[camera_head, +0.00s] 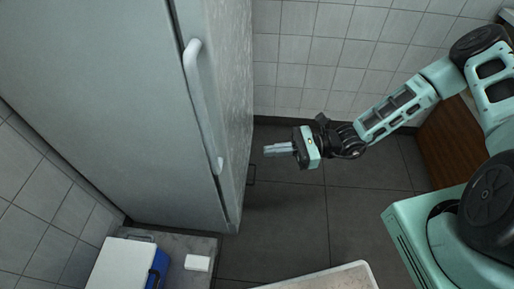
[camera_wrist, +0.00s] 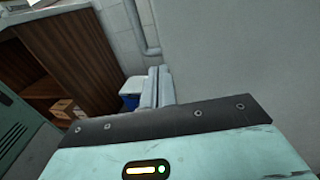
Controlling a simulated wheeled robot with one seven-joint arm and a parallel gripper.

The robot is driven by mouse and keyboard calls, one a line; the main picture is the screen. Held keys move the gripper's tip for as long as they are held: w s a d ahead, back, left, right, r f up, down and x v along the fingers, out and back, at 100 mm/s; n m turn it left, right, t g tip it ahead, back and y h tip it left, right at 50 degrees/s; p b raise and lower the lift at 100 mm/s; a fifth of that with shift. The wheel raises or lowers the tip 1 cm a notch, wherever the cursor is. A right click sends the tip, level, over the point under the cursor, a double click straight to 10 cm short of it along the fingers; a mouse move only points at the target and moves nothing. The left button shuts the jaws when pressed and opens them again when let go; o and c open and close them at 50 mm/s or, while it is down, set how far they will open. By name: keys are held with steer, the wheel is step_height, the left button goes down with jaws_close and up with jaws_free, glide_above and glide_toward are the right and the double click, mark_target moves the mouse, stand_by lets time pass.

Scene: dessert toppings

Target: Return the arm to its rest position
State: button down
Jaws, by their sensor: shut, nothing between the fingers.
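My gripper (camera_head: 268,150) is held out in the air in front of the fridge, pointing left in the head view. Its fingers are shut together and nothing is between them. In the wrist view the closed fingers (camera_wrist: 157,88) point away past the gripper's pale green body. My arm reaches in from the right of the head view, bent at the elbow. The grey fridge (camera_head: 120,90) is closed, and its white handle (camera_head: 202,105) is to the left of my gripper with a gap between them.
A white and blue cooler box (camera_head: 125,265) and a small white block (camera_head: 198,263) sit on a low grey surface at lower left. A pale countertop (camera_head: 325,278) edges the bottom. A brown wooden cabinet (camera_head: 450,140) stands at right. Dark floor tiles (camera_head: 300,215) below my gripper are clear.

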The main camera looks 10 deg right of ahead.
steer(key=shift+s+d, duration=0.25)
steer(key=shift+d, duration=0.6)
steer(key=shift+s+d, duration=0.3)
steer(key=shift+d, duration=0.55)
steer(key=shift+s+d, duration=0.25)
steer(key=shift+d, duration=0.6)
steer(key=shift+r, duration=0.1)
steer(key=s+a+r+n+g+h, duration=0.1)
steer(key=s+a+r+n+h, duration=0.1)
steer(key=s+r+n+h, duration=0.85)
steer(key=s+a+r+n+h, duration=0.3)
steer(key=s+r+n+h, duration=0.3)
steer(key=r+n, duration=0.75)
step_height(320, 180, up, 10)
steer(key=n+p, duration=0.2)
steer(key=p, duration=1.1)
steer(key=shift+w+d+r+h, duration=0.15)
steer(key=shift+w+d+h, duration=0.1)
steer(key=shift+w+h, duration=0.2)
